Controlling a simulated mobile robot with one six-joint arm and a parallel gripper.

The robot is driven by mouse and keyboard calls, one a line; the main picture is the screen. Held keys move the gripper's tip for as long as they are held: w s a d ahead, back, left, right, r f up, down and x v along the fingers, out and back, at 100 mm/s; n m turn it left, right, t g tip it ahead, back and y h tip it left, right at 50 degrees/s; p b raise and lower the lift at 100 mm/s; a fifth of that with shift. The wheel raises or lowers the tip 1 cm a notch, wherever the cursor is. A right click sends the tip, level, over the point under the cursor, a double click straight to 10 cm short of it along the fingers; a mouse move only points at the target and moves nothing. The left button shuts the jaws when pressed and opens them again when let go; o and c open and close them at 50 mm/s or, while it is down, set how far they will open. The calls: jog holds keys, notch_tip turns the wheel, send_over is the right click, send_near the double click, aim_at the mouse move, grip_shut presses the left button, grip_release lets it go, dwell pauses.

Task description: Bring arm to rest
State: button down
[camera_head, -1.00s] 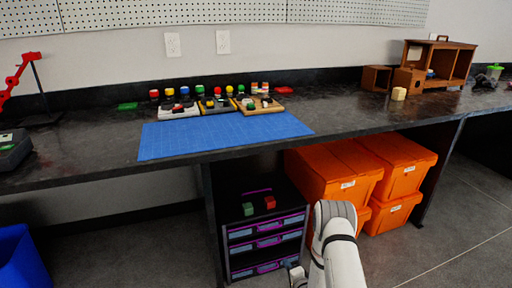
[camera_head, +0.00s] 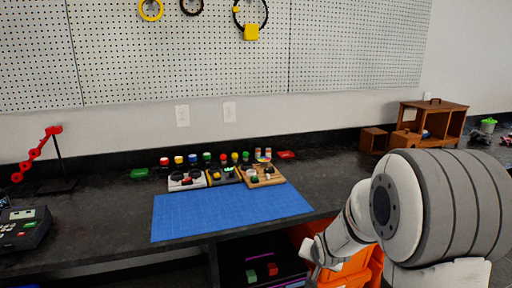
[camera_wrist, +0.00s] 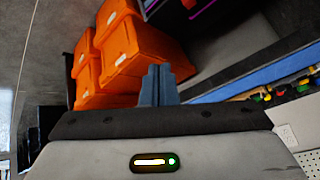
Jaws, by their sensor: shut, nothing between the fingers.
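My arm fills the lower right of the head view, its large grey joint in front of the workbench (camera_head: 110,215). My gripper (camera_head: 312,262) is at the lower end of the arm, low in front of the bench and near the orange bins (camera_head: 362,280). In the wrist view my gripper (camera_wrist: 158,82) shows two blue-grey fingers closed together with nothing between them. The orange bins (camera_wrist: 140,52) are behind and to the left of the fingers there, apart from what I can tell.
A blue mat (camera_head: 230,212) lies on the bench, with boards and several coloured pieces behind it. A wooden cabinet (camera_head: 440,119) stands at the back right. A red stand (camera_head: 38,152) is at the left. Under the bench is a dark drawer unit (camera_head: 236,252).

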jog(key=s+a+r+n+g+p, duration=0.1)
jog(key=s+r+p, duration=0.4)
jog(key=s+r, duration=0.6)
jog(key=s+a+r+n+g+p, duration=0.1)
jog(key=s+r+n+g+p, duration=0.2)
jog(key=s+r, duration=0.7)
jog(key=s+g+p, duration=0.1)
jog(key=s+p, duration=0.1)
jog(key=s, duration=0.3)
jog(key=shift+r+n, duration=0.4)
jog(key=shift+s+a, duration=0.1)
